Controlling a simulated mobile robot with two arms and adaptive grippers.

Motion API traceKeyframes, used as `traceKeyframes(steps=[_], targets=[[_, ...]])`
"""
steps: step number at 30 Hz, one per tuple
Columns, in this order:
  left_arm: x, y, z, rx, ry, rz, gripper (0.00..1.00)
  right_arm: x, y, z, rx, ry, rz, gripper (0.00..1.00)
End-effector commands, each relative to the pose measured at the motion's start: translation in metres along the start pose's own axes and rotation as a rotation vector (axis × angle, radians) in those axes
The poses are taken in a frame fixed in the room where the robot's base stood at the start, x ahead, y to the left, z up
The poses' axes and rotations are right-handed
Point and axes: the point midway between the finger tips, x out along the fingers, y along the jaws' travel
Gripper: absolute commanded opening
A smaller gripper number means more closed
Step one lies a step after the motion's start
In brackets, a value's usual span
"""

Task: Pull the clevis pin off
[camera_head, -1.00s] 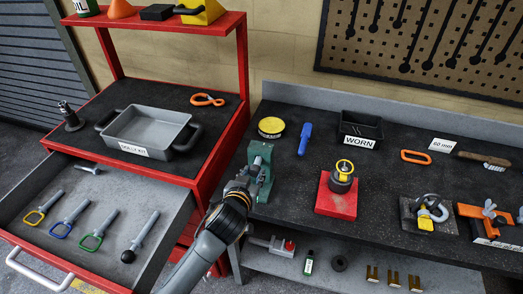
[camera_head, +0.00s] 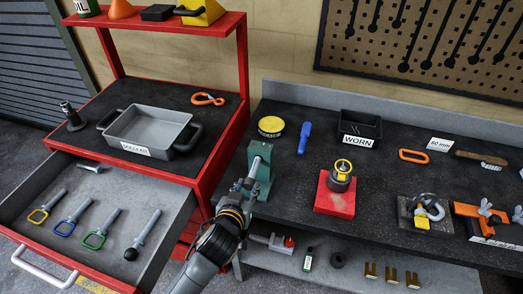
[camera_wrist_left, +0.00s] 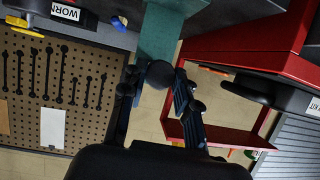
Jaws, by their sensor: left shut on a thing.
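The green clevis bracket (camera_head: 264,186) stands at the left end of the dark workbench. A grey clevis pin (camera_head: 254,168) shows as a bright rod in front of it, running toward my left gripper (camera_head: 246,188). My left gripper is shut on the near end of the pin. In the left wrist view, the pin's dark round head (camera_wrist_left: 160,74) sits between the fingers (camera_wrist_left: 158,92), with the green bracket (camera_wrist_left: 168,32) just beyond. I cannot tell whether the pin's far end is still inside the bracket. My right gripper is in neither view.
An open drawer (camera_head: 165,178) with several pins is on the left, below a grey tray (camera_head: 150,130). A red block (camera_head: 335,195), yellow tin (camera_head: 271,126), blue-handled tool (camera_head: 304,138) and WORN bin (camera_head: 361,126) are on the bench. Bare bench lies between bracket and red block.

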Motion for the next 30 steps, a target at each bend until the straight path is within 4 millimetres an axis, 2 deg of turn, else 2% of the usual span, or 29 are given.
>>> traceKeyframes(steps=[12, 26, 30], targets=[[-0.019, -0.001, 0.005, 0.000, 0.005, 0.001, 0.00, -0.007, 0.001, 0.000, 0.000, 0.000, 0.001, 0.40], [-0.023, -0.001, 0.006, 0.000, 0.006, 0.002, 0.00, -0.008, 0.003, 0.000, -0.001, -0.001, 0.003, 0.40], [-0.031, -0.001, 0.003, -0.001, 0.005, 0.002, 0.00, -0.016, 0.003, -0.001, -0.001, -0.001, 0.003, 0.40]])
